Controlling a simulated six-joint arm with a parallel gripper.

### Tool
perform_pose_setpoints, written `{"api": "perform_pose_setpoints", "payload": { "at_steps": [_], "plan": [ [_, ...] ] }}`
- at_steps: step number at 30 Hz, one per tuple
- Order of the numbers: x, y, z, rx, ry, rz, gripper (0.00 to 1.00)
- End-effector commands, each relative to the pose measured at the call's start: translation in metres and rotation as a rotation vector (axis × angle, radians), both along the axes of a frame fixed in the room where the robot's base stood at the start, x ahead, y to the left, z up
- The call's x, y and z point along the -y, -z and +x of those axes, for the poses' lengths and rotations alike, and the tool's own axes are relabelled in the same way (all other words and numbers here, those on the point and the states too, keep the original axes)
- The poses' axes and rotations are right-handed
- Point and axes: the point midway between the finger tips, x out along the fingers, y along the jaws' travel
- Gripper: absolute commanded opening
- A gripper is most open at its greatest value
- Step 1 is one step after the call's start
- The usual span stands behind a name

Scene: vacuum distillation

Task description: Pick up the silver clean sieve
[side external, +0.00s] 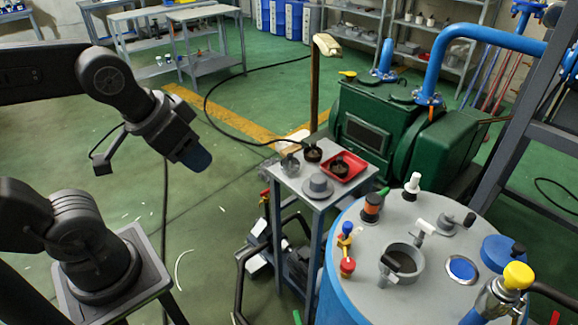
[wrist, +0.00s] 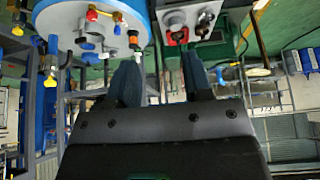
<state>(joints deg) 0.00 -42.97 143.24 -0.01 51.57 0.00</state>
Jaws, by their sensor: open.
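A small silvery sieve-like piece (side external: 290,164) sits at the left edge of the small grey table (side external: 290,183). A dark round sieve (side external: 313,154) sits just behind it, and another dark one (side external: 340,168) lies in a red tray (side external: 357,161). A grey flanged round piece (side external: 318,187) is at the table's front. My gripper (side external: 197,160) hangs in the air left of the table, apart from everything. In the wrist view my gripper (wrist: 162,78) is open and empty, and the table top (wrist: 188,12) shows beyond the fingers, its small items hard to tell apart.
The blue-sided vessel (side external: 335,235) with valves and an open port (side external: 404,262) stands right of the table. A black cable crosses the floor behind. Air between gripper and table is clear.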

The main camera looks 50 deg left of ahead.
Motion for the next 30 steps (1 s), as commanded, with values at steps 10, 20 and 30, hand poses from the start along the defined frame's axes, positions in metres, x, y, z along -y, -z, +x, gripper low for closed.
{"api": "perform_pose_setpoints", "payload": {
  "at_steps": [10, 20, 30],
  "plan": [
    [0.000, 0.000, 0.000, 0.000, 0.000, 0.000, 0.53],
    [0.000, 0.000, 0.000, 0.000, 0.000, 0.000, 0.75],
    [-0.006, -0.014, 0.032, -0.049, 0.091, 0.058, 0.75]
  ]
}}
